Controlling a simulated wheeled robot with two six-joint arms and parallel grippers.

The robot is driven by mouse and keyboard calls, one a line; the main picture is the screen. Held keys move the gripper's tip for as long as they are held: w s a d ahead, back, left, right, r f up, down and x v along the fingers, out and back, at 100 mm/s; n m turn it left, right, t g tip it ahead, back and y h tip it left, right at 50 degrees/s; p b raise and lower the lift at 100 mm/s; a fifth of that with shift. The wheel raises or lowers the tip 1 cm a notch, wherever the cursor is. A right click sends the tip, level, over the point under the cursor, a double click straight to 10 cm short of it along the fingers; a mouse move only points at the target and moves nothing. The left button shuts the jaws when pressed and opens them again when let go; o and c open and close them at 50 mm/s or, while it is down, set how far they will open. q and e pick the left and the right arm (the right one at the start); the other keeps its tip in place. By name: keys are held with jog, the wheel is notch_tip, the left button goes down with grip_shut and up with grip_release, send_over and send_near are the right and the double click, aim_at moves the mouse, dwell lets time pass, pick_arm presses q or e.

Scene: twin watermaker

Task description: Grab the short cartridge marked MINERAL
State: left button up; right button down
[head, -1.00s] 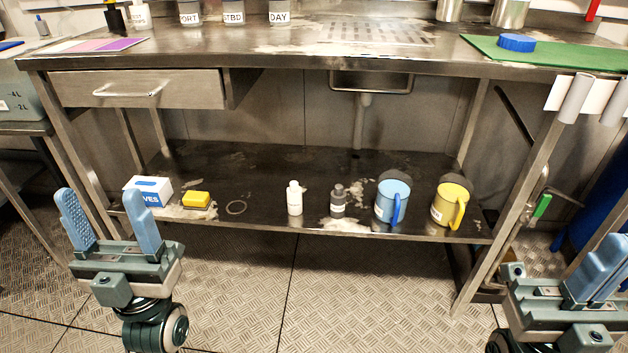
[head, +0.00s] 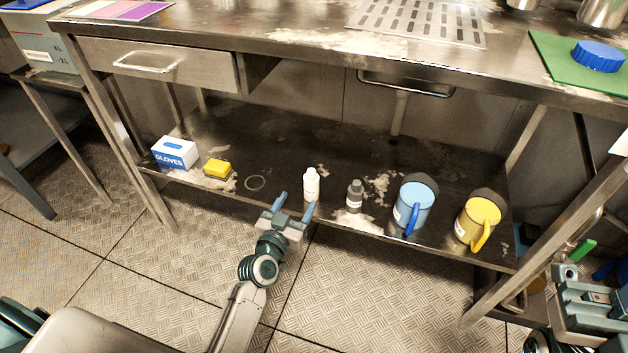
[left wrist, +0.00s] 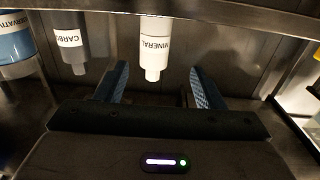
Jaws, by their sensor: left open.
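The short white cartridge (head: 311,185) stands upright near the front edge of the lower shelf (head: 262,150). In the left wrist view the MINERAL cartridge (left wrist: 156,45) hangs upside down in the picture, with its label readable. My left gripper (head: 295,203) is open and empty, just in front of the shelf edge by the cartridge. In the left wrist view its two fingers (left wrist: 155,88) stand apart, with the cartridge beyond and between them, not gripped. My right gripper (head: 590,300) is partly in view at the lower right; its fingers are not clear.
A grey cartridge (head: 355,196), labelled CARB-something in the left wrist view, stands right of the white one. Further right are a blue jug (head: 412,205) and a yellow jug (head: 477,220). A yellow block (head: 217,168) and gloves box (head: 175,152) lie left. The worktop overhangs the shelf.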

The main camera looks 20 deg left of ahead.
aim_at(306, 188)
pick_arm(q)
jog(key=w, duration=0.5)
jog(key=shift+w+d, duration=0.15)
jog(key=shift+d, duration=0.15)
jog(key=w, duration=0.3)
jog(key=w+d, duration=0.1)
jog(key=shift+w+r+p, duration=0.15)
jog(key=shift+r+p, duration=0.1)
jog(key=shift+p, duration=0.15)
jog(key=shift+w, duration=0.35)
jog(key=c, duration=1.1)
jog(key=shift+c, duration=0.2)
